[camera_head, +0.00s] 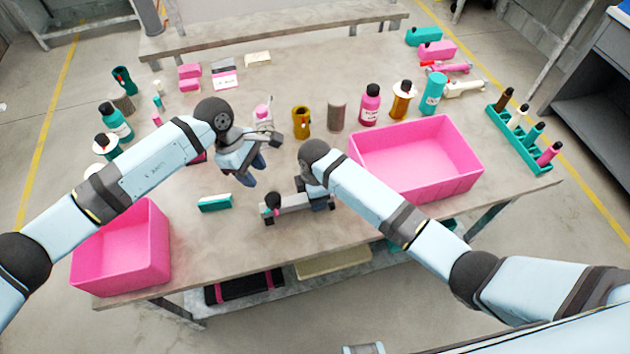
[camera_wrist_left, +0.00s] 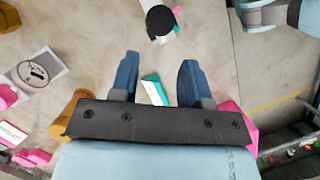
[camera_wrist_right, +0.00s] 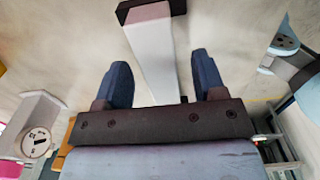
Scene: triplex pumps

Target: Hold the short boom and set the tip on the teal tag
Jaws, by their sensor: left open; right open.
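A short pale bar with dark ends, which looks like the short boom (camera_head: 294,204), lies near the table's front middle. A black round piece with pink and teal bits (camera_head: 272,203) is at its left end. My right gripper (camera_head: 318,202) is over its right part; in the right wrist view the pale bar (camera_wrist_right: 153,55) runs between the open fingers (camera_wrist_right: 163,85). A teal block (camera_head: 215,202), perhaps the teal tag, lies to the left. My left gripper (camera_head: 248,172) is open and empty above the table; in the left wrist view the teal block (camera_wrist_left: 154,90) shows between its fingers.
A pink bin (camera_head: 125,250) stands at the front left, a larger pink bin (camera_head: 418,160) at the right. Several bottles stand behind, including a pink one (camera_head: 370,105). A teal rack (camera_head: 520,140) is at the right edge. Bare table lies around the teal block.

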